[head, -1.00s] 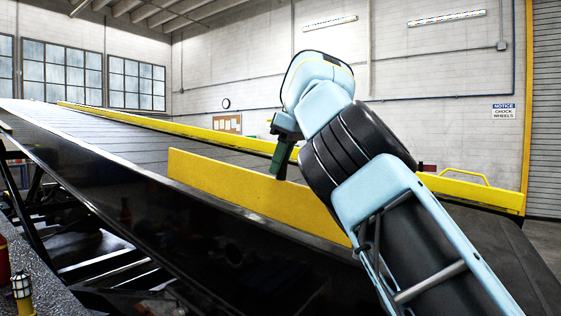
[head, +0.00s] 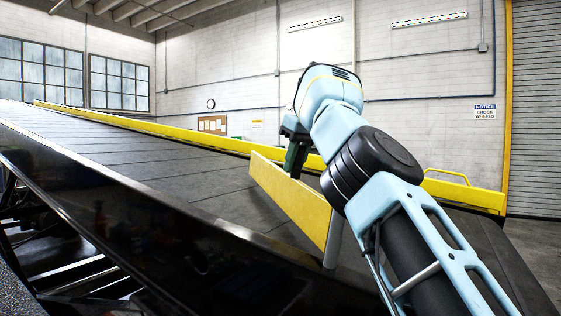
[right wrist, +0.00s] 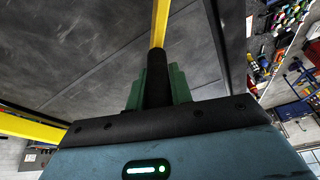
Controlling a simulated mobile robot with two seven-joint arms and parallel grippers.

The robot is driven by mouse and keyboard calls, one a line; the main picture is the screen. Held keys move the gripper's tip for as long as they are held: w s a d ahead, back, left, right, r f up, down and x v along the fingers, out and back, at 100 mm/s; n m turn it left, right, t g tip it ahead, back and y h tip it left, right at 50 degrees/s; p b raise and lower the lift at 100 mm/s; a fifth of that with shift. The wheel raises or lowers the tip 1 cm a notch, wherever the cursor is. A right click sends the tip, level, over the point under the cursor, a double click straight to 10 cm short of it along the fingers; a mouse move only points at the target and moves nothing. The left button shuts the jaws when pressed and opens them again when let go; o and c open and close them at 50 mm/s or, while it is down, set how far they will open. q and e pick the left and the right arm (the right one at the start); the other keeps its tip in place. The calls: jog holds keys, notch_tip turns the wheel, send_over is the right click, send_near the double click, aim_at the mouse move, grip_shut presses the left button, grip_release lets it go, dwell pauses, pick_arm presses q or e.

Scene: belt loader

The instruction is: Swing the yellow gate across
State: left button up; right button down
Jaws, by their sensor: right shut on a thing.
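The yellow gate (head: 288,197) is a flat panel standing over the dark belt (head: 190,172). Its near end is at a grey post (head: 333,244) by the belt's near edge, and it slants away to the left across part of the belt. My right gripper (head: 294,172) is at the gate's top edge, partly behind the panel. In the right wrist view the green fingers (right wrist: 158,88) are shut around a dark upright piece in line with the yellow gate edge (right wrist: 159,25). My left gripper is not in view.
A yellow side rail (head: 180,131) runs along the belt's far edge, with a yellow handle loop (head: 446,176) at the right. The belt's surface left of the gate is clear. Dark framework (head: 75,265) shows below the belt.

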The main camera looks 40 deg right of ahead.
jog(key=s+d+f+m+h, duration=0.1)
jog(key=s+d+m, duration=0.2)
jog(key=s+d, duration=0.4)
jog(key=shift+d+f+m, duration=0.15)
jog(key=shift+d+m, duration=0.15)
jog(key=shift+d, duration=0.65)
jog(key=shift+s, duration=0.1)
jog(key=c, duration=1.3)
grip_release()
jog(key=shift+o, duration=0.2)
